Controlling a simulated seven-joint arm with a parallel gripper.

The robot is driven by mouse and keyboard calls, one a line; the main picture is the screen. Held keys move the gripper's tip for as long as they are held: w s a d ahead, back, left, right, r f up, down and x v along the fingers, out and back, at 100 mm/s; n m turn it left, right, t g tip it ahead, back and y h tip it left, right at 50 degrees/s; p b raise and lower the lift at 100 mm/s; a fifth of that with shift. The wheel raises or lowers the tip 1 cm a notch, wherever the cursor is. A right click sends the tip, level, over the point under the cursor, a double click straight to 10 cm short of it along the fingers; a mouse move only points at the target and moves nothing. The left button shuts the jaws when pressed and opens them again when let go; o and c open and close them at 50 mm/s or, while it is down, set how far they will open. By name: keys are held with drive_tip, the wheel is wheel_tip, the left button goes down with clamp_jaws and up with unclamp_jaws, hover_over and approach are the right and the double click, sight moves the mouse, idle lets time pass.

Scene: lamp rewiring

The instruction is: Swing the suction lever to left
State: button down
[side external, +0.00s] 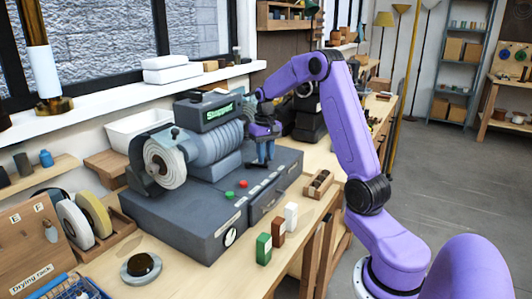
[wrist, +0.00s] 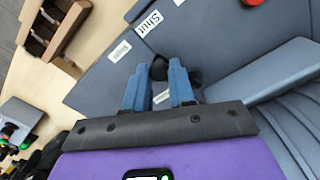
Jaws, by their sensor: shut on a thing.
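The suction lever shows in the wrist view as a small black knob (wrist: 159,67) on the grey top of the machine. My gripper (wrist: 158,76) has its two blue fingers closed around this knob. A label reading "Shut" (wrist: 149,23) lies just above the lever in the wrist view, and another pale label (wrist: 119,51) lies to its left, its text unreadable. In the side view my gripper (side external: 263,161) points down at the right rear of the grey machine base (side external: 205,218). The lever is hidden there by the fingers.
The grinder-like motor unit (side external: 205,143) with a green "Stopped" display stands left of my gripper. Green (side external: 229,195) and red (side external: 243,184) buttons sit in front.

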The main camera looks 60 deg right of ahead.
sight(255, 176)
drive_tip(key=a+m, duration=0.1)
drive_tip(key=m, duration=0.1)
drive_tip(key=a+m, duration=0.2)
drive_tip(key=m, duration=0.1)
drive_tip(key=shift+r+m, duration=0.1)
drive_tip(key=shift+m, duration=0.2)
drive_tip(key=shift+w+a+m, duration=0.25)
drive_tip(key=shift+a+m, duration=0.35)
drive_tip(key=shift+m, duration=0.55)
drive_tip(key=shift+w+a+m, duration=0.25)
drive_tip(key=shift+a+m, duration=0.3)
drive_tip(key=shift+m, duration=0.6)
drive_tip(key=c, duration=0.9)
unclamp_jaws()
drive_tip(key=shift+c, duration=0.2)
drive_tip(key=shift+r, duration=0.1)
wheel_tip(255, 176, up, 17)
